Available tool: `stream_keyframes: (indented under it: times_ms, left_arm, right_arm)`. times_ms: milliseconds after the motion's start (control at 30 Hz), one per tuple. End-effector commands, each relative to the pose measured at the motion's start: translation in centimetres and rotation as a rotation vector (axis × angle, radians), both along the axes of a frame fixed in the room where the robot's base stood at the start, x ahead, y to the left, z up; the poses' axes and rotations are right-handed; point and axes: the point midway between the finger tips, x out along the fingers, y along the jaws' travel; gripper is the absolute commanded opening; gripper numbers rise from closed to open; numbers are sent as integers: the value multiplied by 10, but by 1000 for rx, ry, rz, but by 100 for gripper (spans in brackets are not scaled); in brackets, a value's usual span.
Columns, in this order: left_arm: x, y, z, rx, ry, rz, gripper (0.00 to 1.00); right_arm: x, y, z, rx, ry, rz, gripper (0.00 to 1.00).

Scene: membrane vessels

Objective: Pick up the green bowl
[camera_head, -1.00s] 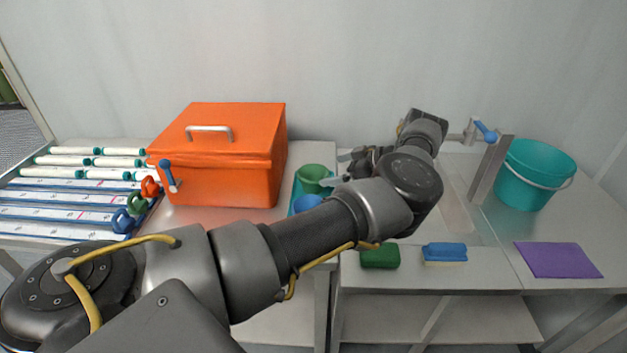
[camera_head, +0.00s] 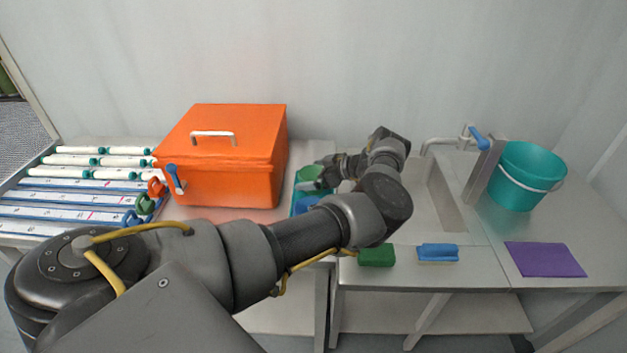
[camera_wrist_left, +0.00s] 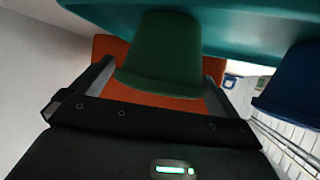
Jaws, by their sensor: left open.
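The green bowl (camera_head: 309,173) sits in a teal tray (camera_head: 296,190) beside the orange box, partly hidden by my left gripper (camera_head: 316,174). In the left wrist view the green bowl (camera_wrist_left: 163,50) lies between the two fingers of my open left gripper (camera_wrist_left: 160,68). One finger is on each side of the bowl. I cannot tell whether either finger touches it. My right gripper is not in view.
A blue bowl (camera_head: 306,203) stands in front of the green one. The orange box (camera_head: 230,170) is close on the left. A green sponge (camera_head: 376,256), a blue brush (camera_head: 438,252), a purple cloth (camera_head: 545,259) and a teal bucket (camera_head: 526,177) are to the right.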

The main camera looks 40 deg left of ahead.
Motion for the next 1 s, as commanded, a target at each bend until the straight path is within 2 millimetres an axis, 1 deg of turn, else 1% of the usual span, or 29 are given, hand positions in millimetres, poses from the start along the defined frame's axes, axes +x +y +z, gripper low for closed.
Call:
stream_keyframes:
  times_ms: [67,100,400,467,667,767,867,1000]
  left_arm:
    - [0,0,0,0,0,0,100]
    - [0,0,0,0,0,0,97]
    - [0,0,0,0,0,0,58]
    - [0,-1,0,0,0,0,51]
    - [0,-1,1,1,-1,0,51]
    - [1,0,7,3,-2,0,51]
    - [1,-1,21,4,-4,1,51]
    - [1,-1,49,4,-6,1,51]
  right_arm:
    - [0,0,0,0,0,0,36]
    - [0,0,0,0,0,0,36]
    - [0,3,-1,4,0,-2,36]
    - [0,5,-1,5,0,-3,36]
    - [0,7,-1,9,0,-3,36]
    - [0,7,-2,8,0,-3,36]
    - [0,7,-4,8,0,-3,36]
    - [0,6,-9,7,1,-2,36]
